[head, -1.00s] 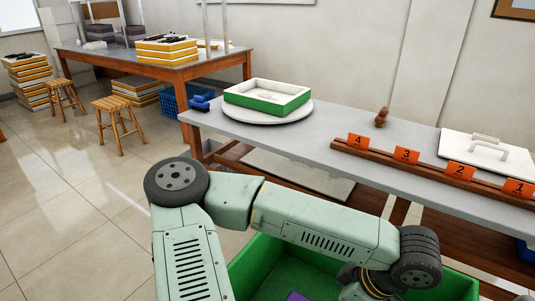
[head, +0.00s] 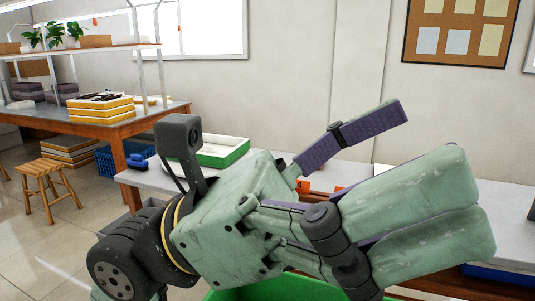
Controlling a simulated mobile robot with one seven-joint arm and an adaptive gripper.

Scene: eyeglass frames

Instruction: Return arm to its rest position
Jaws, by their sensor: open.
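My gripper (head: 430,150) is raised large in front of the head camera, above the workbench. My gripper hides most of the near bench.
A green and white tray (head: 222,152) stands on the near bench (head: 150,181), partly hidden. A green bin (head: 290,288) shows low in front of me. A stool (head: 50,180) and a far table (head: 105,128) with stacked yellow-edged trays stand at the left.

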